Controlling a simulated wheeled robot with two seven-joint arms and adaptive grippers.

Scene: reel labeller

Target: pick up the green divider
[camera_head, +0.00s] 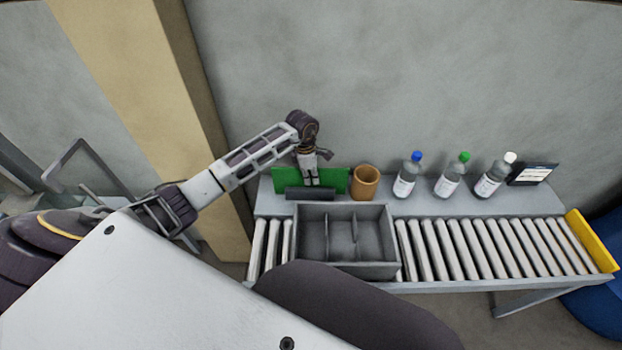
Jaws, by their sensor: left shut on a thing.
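The green divider (287,181) is a flat green panel standing upright at the back left of the shelf behind the rollers. My left gripper (311,182) points down at its upper middle and is shut on it, covering part of its face. A dark bar (310,194) sits at the foot of the divider, in front of it. I cannot tell whether the divider touches the shelf. My right gripper is not in view.
A grey tray (345,267) with compartments sits on the roller conveyor (480,250). A brown cup (364,183) stands right of the divider. Bottles with blue (408,175), green (453,176) and white (495,176) caps and a small screen (533,174) follow. A yellow end stop (592,240) closes the conveyor.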

